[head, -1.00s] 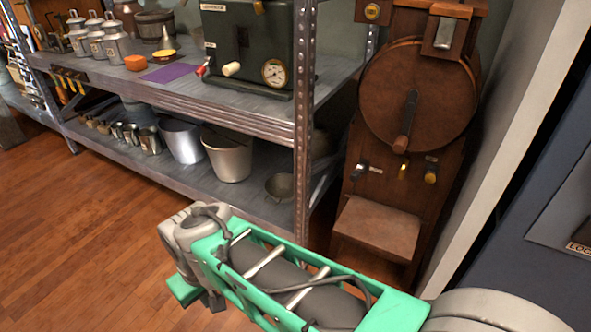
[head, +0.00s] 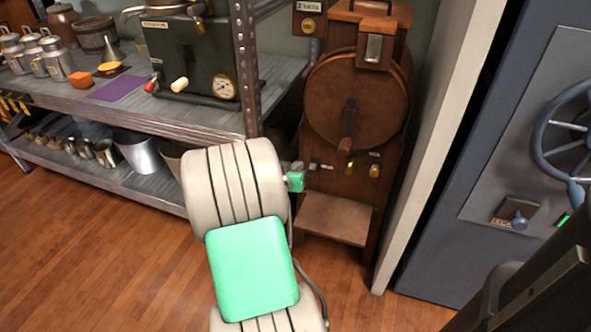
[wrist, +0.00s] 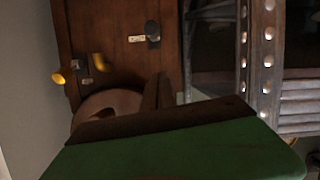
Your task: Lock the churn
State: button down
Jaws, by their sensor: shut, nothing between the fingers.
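The churn (head: 342,100) is a brown wooden stand with a round drum and a crank handle (head: 348,128) hanging down from its middle. Below the drum are a dark-headed knob, a middle brass knob (head: 349,168) and a right brass knob (head: 375,170). The dark knob (wrist: 152,30) and brass knobs show in the wrist view, which looks turned over. My gripper (head: 296,181) is shut and empty, close to the dark knob at the churn's left edge. I cannot tell whether they touch. My arm hides part of the gripper.
A metal shelf (head: 185,122) with a dark machine, churn cans and pots stands at left, its post close beside the churn. A blue-grey safe (head: 440,235) with a wheel stands at right, past a white wall edge. Wooden floor (head: 90,240) is open in front.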

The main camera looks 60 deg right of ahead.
jog(key=b, duration=0.1)
send_over(310, 171)
jog(key=a, duration=0.3)
notch_tip(310, 171, down, 2)
jog(key=f, duration=0.1)
jog(key=f+b, duration=0.1)
jog(key=f, duration=0.2)
jog(key=shift+w+a+f+b, duration=0.1)
jog(key=shift+w+f+b, duration=0.1)
jog(key=shift+b, duration=0.15)
